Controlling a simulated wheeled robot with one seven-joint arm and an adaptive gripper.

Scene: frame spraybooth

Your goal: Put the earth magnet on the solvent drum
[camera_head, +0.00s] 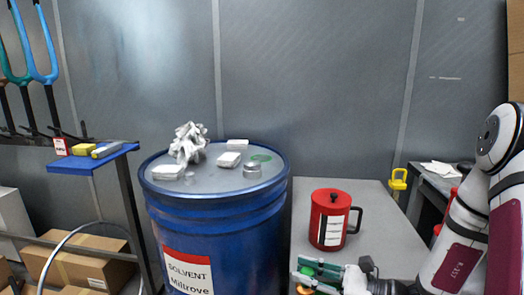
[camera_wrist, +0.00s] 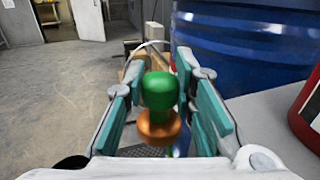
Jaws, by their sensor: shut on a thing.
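The earth magnet, a green knob on a copper-coloured base, is between my gripper's teal finger pads in the wrist view (camera_wrist: 159,92). My gripper (camera_head: 306,273) is shut on it at the lower edge of the head view, by the front of the grey bench.
A red lidded mug (camera_head: 328,219) stands on the grey bench (camera_head: 375,205) near my gripper. The front right of the lid has bare room.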

